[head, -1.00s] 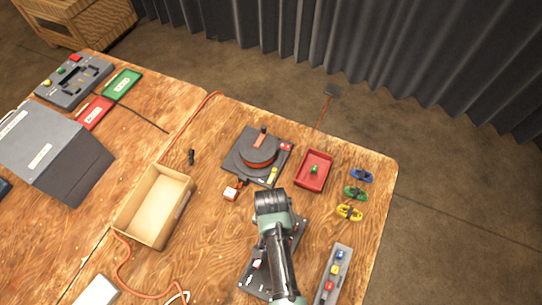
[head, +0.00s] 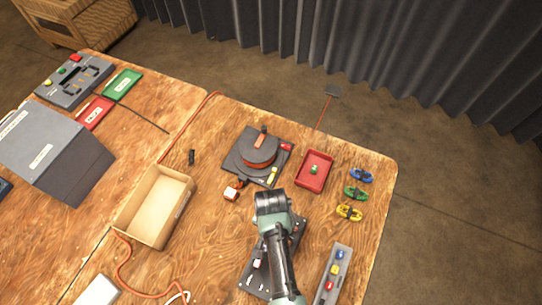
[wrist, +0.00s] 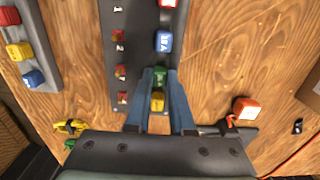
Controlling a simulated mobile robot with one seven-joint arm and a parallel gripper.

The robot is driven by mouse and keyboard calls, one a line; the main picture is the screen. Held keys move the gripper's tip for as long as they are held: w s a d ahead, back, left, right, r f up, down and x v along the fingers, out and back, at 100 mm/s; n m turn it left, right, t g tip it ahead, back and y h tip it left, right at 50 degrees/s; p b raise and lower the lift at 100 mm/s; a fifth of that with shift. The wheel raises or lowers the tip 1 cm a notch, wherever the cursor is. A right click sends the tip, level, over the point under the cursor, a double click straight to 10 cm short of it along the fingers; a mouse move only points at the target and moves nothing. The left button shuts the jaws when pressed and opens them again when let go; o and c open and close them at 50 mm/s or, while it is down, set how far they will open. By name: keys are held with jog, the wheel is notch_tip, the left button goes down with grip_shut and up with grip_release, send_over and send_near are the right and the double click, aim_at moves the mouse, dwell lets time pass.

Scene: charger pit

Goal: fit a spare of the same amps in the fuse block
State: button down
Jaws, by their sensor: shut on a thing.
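The fuse block is a dark grey panel in the wrist view (wrist: 138,62), and it shows in the head view (head: 248,283) partly hidden under my arm. Its column of fuses has a red one (wrist: 168,3), a blue one (wrist: 165,41) and a yellow one (wrist: 157,102). My gripper (wrist: 161,78) is over this column, shut on a green fuse (wrist: 160,75) between the blue and yellow ones. I cannot tell how deep the green fuse sits. The grey spare rack (head: 345,262) holds blue, yellow and red fuses. It shows at upper left in the wrist view (wrist: 40,45).
A red tray (head: 325,163) holds a green fuse (head: 314,169). Blue, green and yellow clips (head: 356,193) lie to its right. A dark round device (head: 240,165) stands behind my gripper. An open cardboard box (head: 183,205) is at left.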

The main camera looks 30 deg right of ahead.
jog(key=shift+f, duration=0.15)
jog(key=shift+c, duration=1.9)
grip_release()
notch_tip(320, 180, up, 8)
jog(key=p, duration=0.7)
jog(key=shift+f+p, duration=0.2)
jog(key=shift+p, duration=0.1)
